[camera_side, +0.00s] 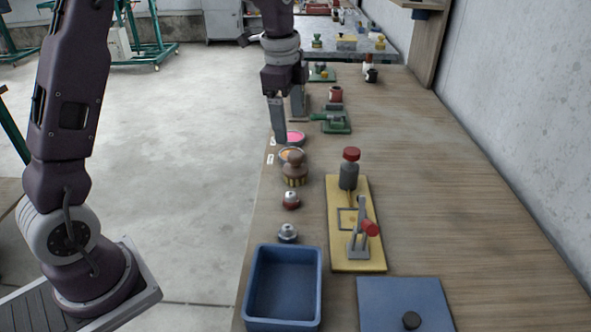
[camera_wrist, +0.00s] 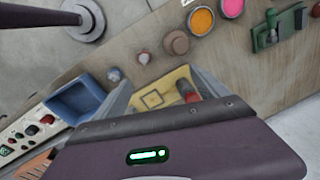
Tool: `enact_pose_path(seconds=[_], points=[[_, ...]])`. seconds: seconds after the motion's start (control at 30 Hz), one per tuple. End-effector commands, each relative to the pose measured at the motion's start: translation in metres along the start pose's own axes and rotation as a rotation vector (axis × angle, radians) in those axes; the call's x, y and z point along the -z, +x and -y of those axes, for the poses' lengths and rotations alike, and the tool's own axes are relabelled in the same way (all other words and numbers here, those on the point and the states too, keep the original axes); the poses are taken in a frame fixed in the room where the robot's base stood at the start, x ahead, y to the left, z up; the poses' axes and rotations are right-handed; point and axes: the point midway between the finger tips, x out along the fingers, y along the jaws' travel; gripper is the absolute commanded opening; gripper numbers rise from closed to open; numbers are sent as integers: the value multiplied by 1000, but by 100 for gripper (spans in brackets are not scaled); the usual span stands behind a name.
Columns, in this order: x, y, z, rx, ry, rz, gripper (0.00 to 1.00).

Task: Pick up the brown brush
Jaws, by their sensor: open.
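The brown brush (camera_side: 294,167) stands upright on the bench with its yellowish bristles down and its round brown handle up. In the wrist view the brush (camera_wrist: 176,43) shows from above, beyond my fingers. My gripper (camera_side: 288,118) is open and empty, fingers pointing down. In the side view it shows above and behind the brush, near the pink pot, apart from the brush.
A pink pot (camera_side: 295,137) and an orange pot (camera_side: 286,154) stand behind the brush. Two small nozzles (camera_side: 290,200) (camera_side: 288,232) and a blue tray (camera_side: 248,292) are in front. A yellow board (camera_side: 340,262) with a red-capped bottle (camera_side: 349,170) lies right.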

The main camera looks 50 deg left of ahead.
Motion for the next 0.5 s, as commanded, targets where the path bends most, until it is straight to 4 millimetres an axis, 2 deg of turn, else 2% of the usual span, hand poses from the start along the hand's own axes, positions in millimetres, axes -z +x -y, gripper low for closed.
enact_pose_path(seconds=[0.03,0.1,0.2,0.3,0.5], points=[[-1,33,21,-40,89,14,84],[-3,70,41,-78,212,20,84],[-6,108,56,-116,330,21,84],[-8,126,61,-131,383,19,84],[-13,153,58,-135,391,18,84]])
